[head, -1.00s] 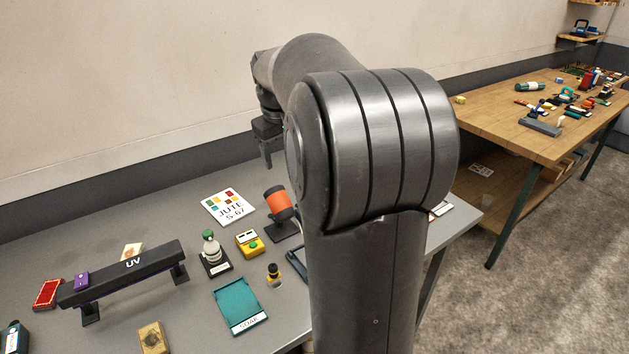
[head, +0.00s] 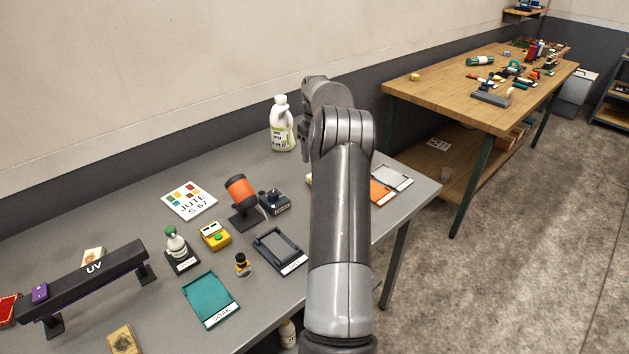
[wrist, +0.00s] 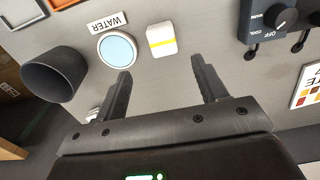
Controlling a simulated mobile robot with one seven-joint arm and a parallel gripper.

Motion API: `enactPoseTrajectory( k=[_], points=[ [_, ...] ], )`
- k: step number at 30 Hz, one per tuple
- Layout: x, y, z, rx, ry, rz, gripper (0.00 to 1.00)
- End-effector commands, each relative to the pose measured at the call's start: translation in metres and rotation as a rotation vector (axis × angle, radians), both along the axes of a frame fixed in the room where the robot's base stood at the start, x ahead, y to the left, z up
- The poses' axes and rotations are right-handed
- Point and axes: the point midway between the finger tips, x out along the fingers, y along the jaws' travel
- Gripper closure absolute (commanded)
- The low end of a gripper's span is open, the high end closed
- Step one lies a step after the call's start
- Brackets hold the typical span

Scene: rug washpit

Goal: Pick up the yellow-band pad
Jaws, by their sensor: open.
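The yellow-band pad (wrist: 162,39) is a small white block with a yellow stripe across it. In the wrist view it lies flat on the grey table, beyond my fingertips and roughly centred between them. My gripper (wrist: 161,78) is open, with nothing between its fingers, and is apart from the pad. In the head view my arm covers most of that part of the table, and I cannot make out the pad for certain there.
A round pale-blue dish (wrist: 117,49) by a WATER label (wrist: 107,22) sits close left of the pad. A dark cup (wrist: 54,75) stands farther left. A dial box (wrist: 270,22) is to the right. A white jug (head: 283,126) stands at the back.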

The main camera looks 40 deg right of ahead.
Motion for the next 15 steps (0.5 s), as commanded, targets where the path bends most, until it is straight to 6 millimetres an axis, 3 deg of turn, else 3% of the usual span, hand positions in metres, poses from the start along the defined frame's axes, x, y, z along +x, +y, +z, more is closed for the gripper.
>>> enactPoseTrajectory(
  k=[7,15],
  points=[
    [-0.001,0.001,-0.040,0.003,0.003,0.000,0.35],
    [0.000,0.002,-0.058,0.002,0.001,0.000,0.35]
  ],
)
